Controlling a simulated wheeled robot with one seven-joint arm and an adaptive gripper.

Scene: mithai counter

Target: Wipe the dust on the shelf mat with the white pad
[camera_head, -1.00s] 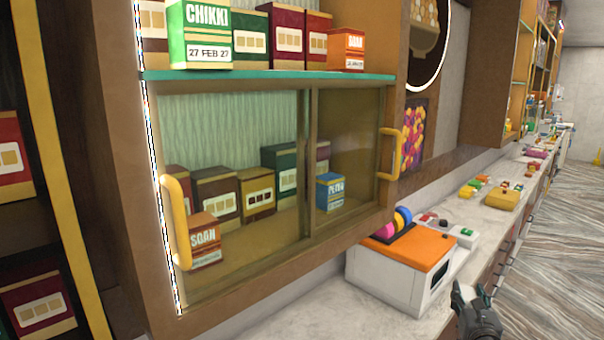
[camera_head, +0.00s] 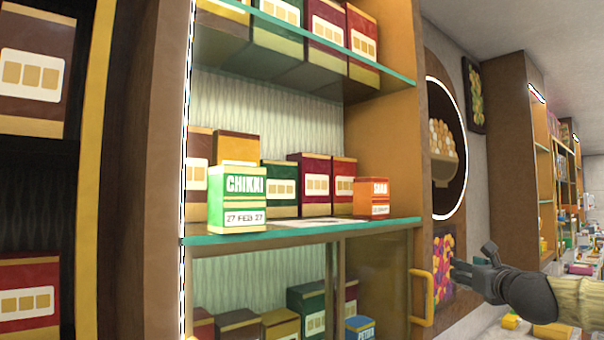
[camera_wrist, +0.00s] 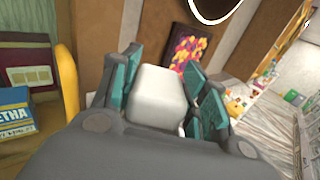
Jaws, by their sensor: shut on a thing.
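The white pad (camera_wrist: 158,96) is held between the teal-faced fingers of my gripper (camera_wrist: 160,80) in the wrist view. In the head view my gripper (camera_head: 462,272) is right of the cabinet, outside it and below the level of the middle shelf (camera_head: 290,239). A pale flat patch, seemingly the shelf mat (camera_head: 318,222), lies on that shelf between the green CHIKKI box (camera_head: 237,198) and an orange box (camera_head: 371,198). It is seen nearly edge-on, so I cannot make out the dust. The pad and the mat are apart.
Several dark boxes (camera_head: 316,184) stand behind the mat. An upper shelf (camera_head: 290,22) hangs above. Below is a glass-fronted case with a yellow handle (camera_head: 421,298) near my gripper. A blue box (camera_wrist: 15,112) shows at the wrist view's left. The cabinet's right side panel (camera_head: 390,150) bounds the shelf.

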